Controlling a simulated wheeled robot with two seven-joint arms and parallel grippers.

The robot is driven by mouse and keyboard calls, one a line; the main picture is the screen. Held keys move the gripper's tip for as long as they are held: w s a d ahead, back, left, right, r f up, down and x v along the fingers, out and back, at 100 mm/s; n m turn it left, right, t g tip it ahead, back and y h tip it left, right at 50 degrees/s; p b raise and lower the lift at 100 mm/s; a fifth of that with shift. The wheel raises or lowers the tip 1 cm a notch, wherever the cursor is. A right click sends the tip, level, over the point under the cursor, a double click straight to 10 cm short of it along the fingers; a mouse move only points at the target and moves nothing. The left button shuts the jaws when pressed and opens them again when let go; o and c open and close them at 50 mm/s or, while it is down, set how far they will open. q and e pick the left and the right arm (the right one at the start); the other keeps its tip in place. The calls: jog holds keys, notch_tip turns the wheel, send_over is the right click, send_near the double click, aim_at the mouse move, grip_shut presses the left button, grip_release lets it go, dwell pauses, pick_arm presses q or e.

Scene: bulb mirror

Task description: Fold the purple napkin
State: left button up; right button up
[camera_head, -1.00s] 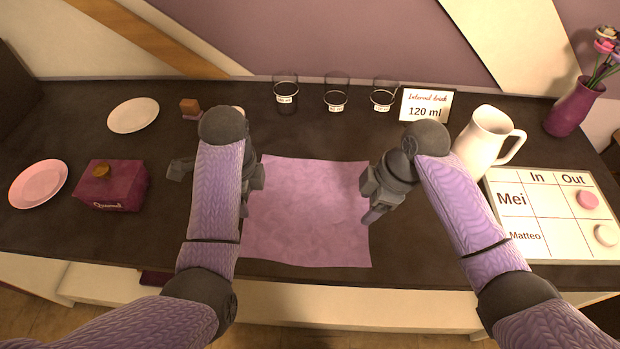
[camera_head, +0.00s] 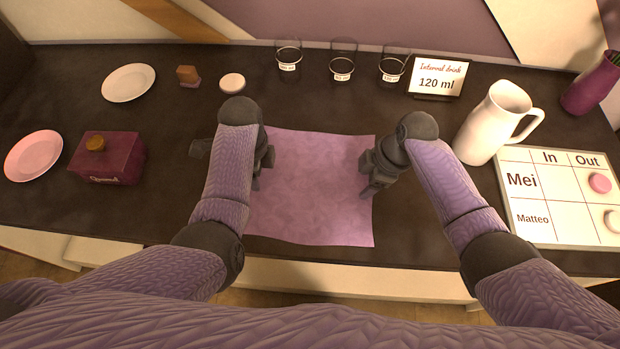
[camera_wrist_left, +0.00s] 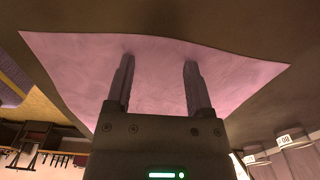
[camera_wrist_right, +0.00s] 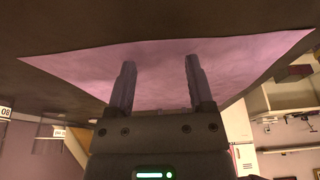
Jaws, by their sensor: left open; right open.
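The purple napkin (camera_head: 312,190) lies flat and spread out on the dark counter, with slightly wavy edges. My left gripper (camera_head: 262,180) is over its left edge, partly hidden by my forearm. In the left wrist view the napkin (camera_wrist_left: 155,75) lies beyond the open, empty fingers (camera_wrist_left: 158,75). My right gripper (camera_head: 366,192) is at the napkin's right edge. In the right wrist view its fingers (camera_wrist_right: 160,75) are apart and empty, with the napkin (camera_wrist_right: 220,65) beyond them. Whether any fingertip touches the cloth I cannot tell.
A purple box (camera_head: 108,160) and two plates stand left. Three glasses (camera_head: 342,62) and a sign (camera_head: 436,78) reading 120 ml stand behind. A white pitcher (camera_head: 490,125) and an In/Out board (camera_head: 530,215) are on the right. The counter's front edge (camera_head: 340,262) is close to the napkin.

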pick_arm(q)
jog(key=shift+f, duration=0.25)
pick_arm(e)
jog(key=shift+f, duration=0.2)
pick_arm(q)
jog(key=shift+r, duration=0.1)
jog(key=shift+c, duration=1.1)
pick_arm(e)
jog(key=shift+r, duration=0.1)
jog(key=shift+c, duration=1.1)
pick_arm(q)
grip_shut()
pick_arm(e)
grip_shut()
pick_arm(q)
jog(key=shift+r, duration=0.1)
pick_arm(e)
jog(key=shift+r, duration=0.1)
